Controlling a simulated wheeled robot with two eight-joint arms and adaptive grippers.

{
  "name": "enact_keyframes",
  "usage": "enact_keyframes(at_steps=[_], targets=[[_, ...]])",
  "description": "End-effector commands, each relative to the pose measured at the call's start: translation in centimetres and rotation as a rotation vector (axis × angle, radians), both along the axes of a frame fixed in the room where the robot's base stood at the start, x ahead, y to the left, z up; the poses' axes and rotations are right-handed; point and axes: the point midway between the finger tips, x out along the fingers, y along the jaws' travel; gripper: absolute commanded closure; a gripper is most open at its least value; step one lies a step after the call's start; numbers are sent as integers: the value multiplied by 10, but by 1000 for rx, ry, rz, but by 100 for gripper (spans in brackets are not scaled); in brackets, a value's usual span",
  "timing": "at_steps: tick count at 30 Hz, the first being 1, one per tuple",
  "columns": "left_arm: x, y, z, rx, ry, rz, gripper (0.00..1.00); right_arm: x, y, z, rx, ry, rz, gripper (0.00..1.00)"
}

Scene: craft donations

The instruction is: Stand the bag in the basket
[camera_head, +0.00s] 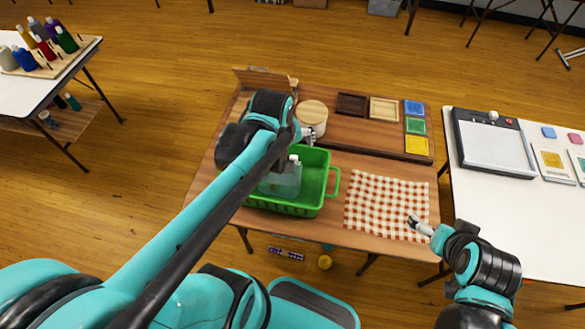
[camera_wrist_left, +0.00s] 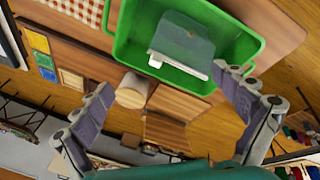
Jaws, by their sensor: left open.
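A see-through blue-green bag (camera_head: 284,182) is inside the green basket (camera_head: 314,195), partly hidden by my left arm in the head view. In the left wrist view the bag (camera_wrist_left: 185,38) has a white strip along one edge and lies within the walls of the basket (camera_wrist_left: 124,42). I cannot tell for sure whether it is upright or leaning. My left gripper (camera_head: 306,136) is at the basket's far side; in the left wrist view its fingers (camera_wrist_left: 164,80) are wide apart with nothing between them. My right gripper (camera_head: 414,223) is over the checked cloth's near right corner, away from the basket.
A round pale wooden container (camera_head: 312,113) stands just behind the basket. A wooden tray with coloured squares (camera_head: 415,127) is at the back right. The red checked cloth (camera_head: 375,205) lies flat right of the basket. Another white table (camera_head: 500,208) stands close on the right.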

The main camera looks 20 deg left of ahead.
Motion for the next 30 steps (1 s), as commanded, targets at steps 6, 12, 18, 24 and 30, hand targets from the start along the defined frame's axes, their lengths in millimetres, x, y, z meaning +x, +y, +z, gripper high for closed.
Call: enact_keyframes(at_steps=[6,12,18,24,30], targets=[[-41,-31,17,205,-170,-509,3,0,0,0,0,0,0,0],[-57,-43,20,342,-255,-758,3,0,0,0,0,0,0,0],[-59,-45,20,372,-270,-807,3,0,0,0,0,0,0,0],[-59,-45,18,370,-268,-804,3,0,0,-2,0,0,0,0],[-59,-45,-11,369,-267,-804,3,0,0,-31,0,0,0,0]])
